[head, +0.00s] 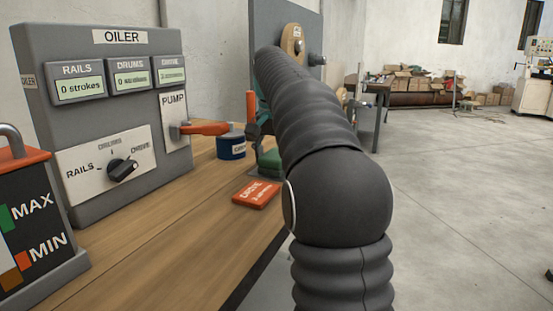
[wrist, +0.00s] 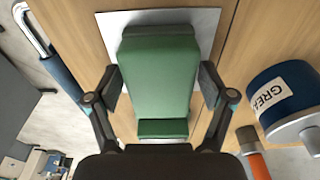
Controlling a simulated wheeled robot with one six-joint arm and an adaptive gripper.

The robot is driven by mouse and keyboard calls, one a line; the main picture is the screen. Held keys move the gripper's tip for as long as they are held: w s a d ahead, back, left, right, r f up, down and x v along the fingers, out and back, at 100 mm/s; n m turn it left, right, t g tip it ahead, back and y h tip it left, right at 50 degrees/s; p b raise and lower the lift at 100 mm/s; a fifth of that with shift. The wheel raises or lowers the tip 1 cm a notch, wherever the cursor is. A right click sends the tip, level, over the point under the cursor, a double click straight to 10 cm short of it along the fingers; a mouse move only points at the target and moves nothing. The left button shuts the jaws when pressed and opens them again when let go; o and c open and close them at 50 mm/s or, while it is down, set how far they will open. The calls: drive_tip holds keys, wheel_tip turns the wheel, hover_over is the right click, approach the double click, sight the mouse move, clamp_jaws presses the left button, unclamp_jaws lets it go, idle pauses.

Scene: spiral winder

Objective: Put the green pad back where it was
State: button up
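The green pad (wrist: 158,80) is a block with a dark top edge, in the middle of the wrist view. It is seen over a pale grey metal plate (wrist: 208,22) on the wood; I cannot tell whether it touches the plate. My gripper (wrist: 160,86) has one finger on each side of the pad, very close to its sides. Whether the fingers press on it is unclear. In the head view a green part (head: 269,160) shows low beside my dark sleeved arm, which hides my gripper and most of that spot.
A blue grease can (wrist: 285,98) stands right of my gripper, close to an orange-handled tool (wrist: 255,158). An orange card (head: 256,195) lies on the wooden bench (head: 190,235). The oiler box (head: 110,120) with its orange pump lever (head: 203,129) stands left. Open floor lies right.

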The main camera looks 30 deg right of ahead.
sight(274, 155)
drive_tip(key=shift+s+a+r+p, duration=0.2)
drive_tip(key=shift+r+p, duration=0.2)
drive_tip(key=shift+r, duration=1.55)
drive_tip(key=shift+s+a+r+p, duration=0.15)
drive_tip(key=shift+r+p, duration=0.2)
drive_tip(key=shift+r, duration=1.6)
drive_tip(key=shift+w, duration=0.1)
